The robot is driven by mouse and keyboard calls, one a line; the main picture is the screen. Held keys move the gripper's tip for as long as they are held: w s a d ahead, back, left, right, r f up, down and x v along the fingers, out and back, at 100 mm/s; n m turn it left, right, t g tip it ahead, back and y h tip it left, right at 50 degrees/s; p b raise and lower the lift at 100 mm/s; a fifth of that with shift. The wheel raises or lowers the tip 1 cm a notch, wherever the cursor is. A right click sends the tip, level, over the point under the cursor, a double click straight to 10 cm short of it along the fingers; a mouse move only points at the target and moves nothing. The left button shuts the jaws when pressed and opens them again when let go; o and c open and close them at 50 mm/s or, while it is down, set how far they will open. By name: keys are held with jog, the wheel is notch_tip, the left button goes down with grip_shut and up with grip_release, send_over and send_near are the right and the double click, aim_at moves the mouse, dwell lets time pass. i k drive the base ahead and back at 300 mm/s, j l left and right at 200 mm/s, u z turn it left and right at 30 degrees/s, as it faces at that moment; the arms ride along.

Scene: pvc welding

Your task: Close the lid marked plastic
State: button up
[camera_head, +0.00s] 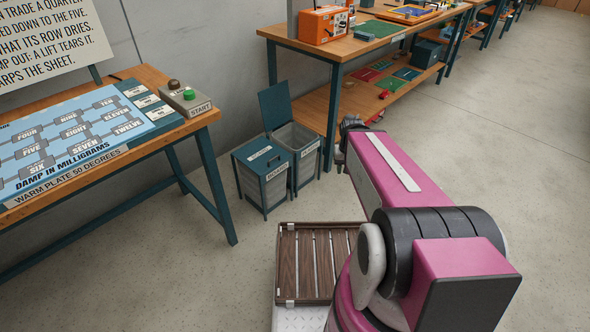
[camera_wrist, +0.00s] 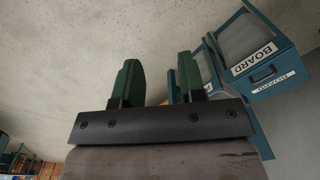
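Two small teal bins stand on the floor by the wall. The nearer bin (camera_head: 264,186) has its labelled lid (camera_head: 259,154) shut; a label reading BOARD (camera_wrist: 252,60) shows on a bin in the wrist view. The other bin (camera_head: 306,165) stands behind it to the right, with its lid (camera_head: 274,106) raised upright. Its front label is too small to read, and I see no readable word "plastic". My gripper (camera_head: 345,140) is right of the open bin, apart from it and partly hidden by my arm. In the wrist view its green fingers (camera_wrist: 158,80) are apart and empty.
A workbench (camera_head: 333,55) with a lower shelf stands just behind and right of the bins. A table (camera_head: 178,129) with a blue board and a START box (camera_head: 185,98) stands at left. A slatted wooden tray (camera_head: 311,264) is in front. Open floor lies right.

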aim_at(275, 101)
jog(key=i+j+z, duration=0.1)
jog(key=i+z, duration=0.2)
jog(key=i, duration=0.25)
jog(key=i+j+z, duration=0.3)
jog(key=i, duration=0.2)
